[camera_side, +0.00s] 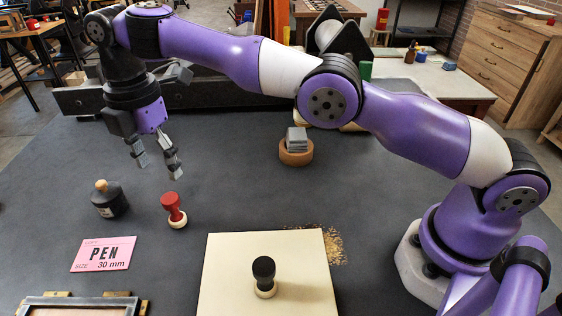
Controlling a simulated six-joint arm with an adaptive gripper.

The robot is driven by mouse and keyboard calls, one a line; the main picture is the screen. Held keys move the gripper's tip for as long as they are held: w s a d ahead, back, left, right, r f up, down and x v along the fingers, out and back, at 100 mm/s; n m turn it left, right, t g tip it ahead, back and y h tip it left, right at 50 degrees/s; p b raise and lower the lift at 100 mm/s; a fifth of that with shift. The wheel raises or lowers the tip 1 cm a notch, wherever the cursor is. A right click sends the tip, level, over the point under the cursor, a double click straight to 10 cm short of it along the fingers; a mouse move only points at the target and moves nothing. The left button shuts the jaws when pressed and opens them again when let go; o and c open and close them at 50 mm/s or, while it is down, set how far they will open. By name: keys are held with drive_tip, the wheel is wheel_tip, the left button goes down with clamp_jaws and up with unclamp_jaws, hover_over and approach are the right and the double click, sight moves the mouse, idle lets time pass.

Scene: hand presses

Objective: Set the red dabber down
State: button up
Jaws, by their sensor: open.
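The red dabber (173,210) stands upright on the dark table, with a red handle and a pale round base. My gripper (159,172) is open and empty. In the picture it is above and slightly left of the red dabber, apart from it. A second dabber with a black handle (264,276) stands on the cream board (222,262) at the front.
A wooden frame (80,306) is at the front left. A round holder with grey blocks (296,150) stands further back. The table's middle is clear.

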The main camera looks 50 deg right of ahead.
drive_tip(key=shift+d+r, duration=0.2)
drive_tip(key=shift+r, duration=0.35)
drive_tip(key=s+d+r+m+t, duration=0.2)
drive_tip(key=s+d+r+m, duration=0.2)
drive_tip(key=d+r+m, duration=0.7)
drive_tip(key=s+d+f+m+t, duration=0.1)
drive_tip(key=s+d+f+m, duration=0.2)
drive_tip(key=s+d+m, duration=0.2)
drive_tip(key=s+d+f+m+t, duration=0.2)
drive_tip(key=s+d+f+m, duration=0.2)
drive_tip(key=s, duration=0.7)
drive_tip(key=shift+d+f+m+t, duration=0.15)
drive_tip(key=shift+d+m+t, duration=0.15)
drive_tip(key=shift+d+m, duration=0.55)
